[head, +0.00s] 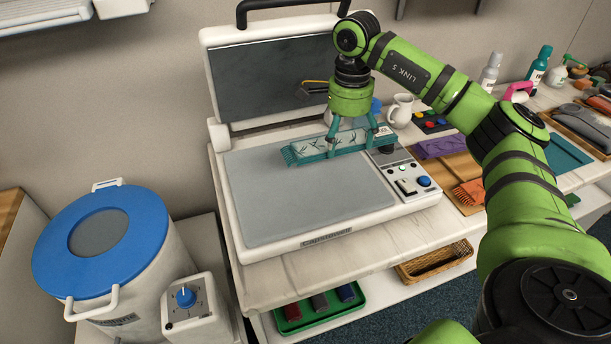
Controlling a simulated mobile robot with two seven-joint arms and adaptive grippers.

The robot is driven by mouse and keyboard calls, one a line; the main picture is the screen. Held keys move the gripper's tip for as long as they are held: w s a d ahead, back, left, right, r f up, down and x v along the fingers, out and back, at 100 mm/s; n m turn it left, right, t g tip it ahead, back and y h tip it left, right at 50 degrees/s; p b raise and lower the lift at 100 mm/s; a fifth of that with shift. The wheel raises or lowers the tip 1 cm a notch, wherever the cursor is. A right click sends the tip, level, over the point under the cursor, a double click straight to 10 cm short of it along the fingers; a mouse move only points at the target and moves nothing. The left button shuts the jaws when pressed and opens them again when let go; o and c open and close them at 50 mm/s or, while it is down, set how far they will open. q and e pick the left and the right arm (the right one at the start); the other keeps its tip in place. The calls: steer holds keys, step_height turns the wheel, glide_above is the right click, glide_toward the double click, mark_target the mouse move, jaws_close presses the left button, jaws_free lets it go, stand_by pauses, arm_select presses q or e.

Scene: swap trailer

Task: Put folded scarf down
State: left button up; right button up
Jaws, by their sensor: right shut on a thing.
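The folded scarf (306,151) is a narrow teal strip with a pale leaf-patterned face and a fringed left end. My right gripper (352,146) is shut on it from above, near its middle. The scarf is over the back right part of the grey plate (300,195) of the open white press (340,232). Its right end is close to the control panel (408,180). I cannot tell whether its underside touches the plate. My left gripper is not in view.
The press lid (275,78) stands open behind. A white jug (400,110), purple folded cloth (440,146) and orange cloth (468,192) lie right. A blue-lidded drum (130,218) stands left. A green tray (318,318) and wicker basket (435,262) sit below. The plate's front is clear.

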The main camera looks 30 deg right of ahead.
mark_target(309, 162)
steer(key=a, duration=0.1)
steer(key=a+f+p, duration=0.1)
steer(key=a, duration=0.1)
steer(key=a+f, duration=0.1)
steer(key=shift+a+f, duration=0.1)
steer(key=shift+a, duration=0.15)
steer(key=a, duration=0.1)
steer(key=a+f+p, duration=0.1)
steer(key=a+f, duration=0.1)
steer(key=shift+w+a+f, duration=0.25)
steer(key=shift+w+a, duration=0.1)
steer(key=shift+w, duration=0.05)
steer(key=shift+a+f+p, duration=0.15)
steer(key=shift+f+p, duration=0.05)
steer(key=shift+p, duration=0.1)
step_height(309, 162, down, 3)
steer(key=shift+f+p, duration=0.15)
steer(key=shift+p, duration=0.65)
steer(key=shift+f, duration=0.4)
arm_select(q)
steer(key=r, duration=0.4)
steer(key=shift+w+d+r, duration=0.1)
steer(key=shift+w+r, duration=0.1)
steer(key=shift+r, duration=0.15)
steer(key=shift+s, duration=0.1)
